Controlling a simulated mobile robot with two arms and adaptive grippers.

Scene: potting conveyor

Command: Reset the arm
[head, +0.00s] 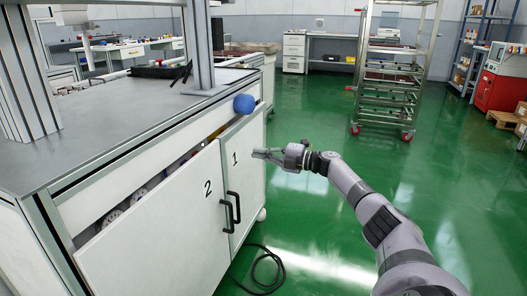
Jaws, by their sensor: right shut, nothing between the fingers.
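My right arm (385,226) reaches in from the lower right. Its gripper (256,153) points left, in front of cabinet door 1 (244,170). The fingers are shut and hold nothing. Whether the fingertips touch the door cannot be told. My left gripper does not show.
A workbench cabinet with a grey top (110,120) fills the left side, with door 2 (165,235) and black handles. A blue ball-like object (244,103) is at its corner. A black cable (268,272) lies on the green floor. A wheeled rack (392,80) stands behind; the floor between is clear.

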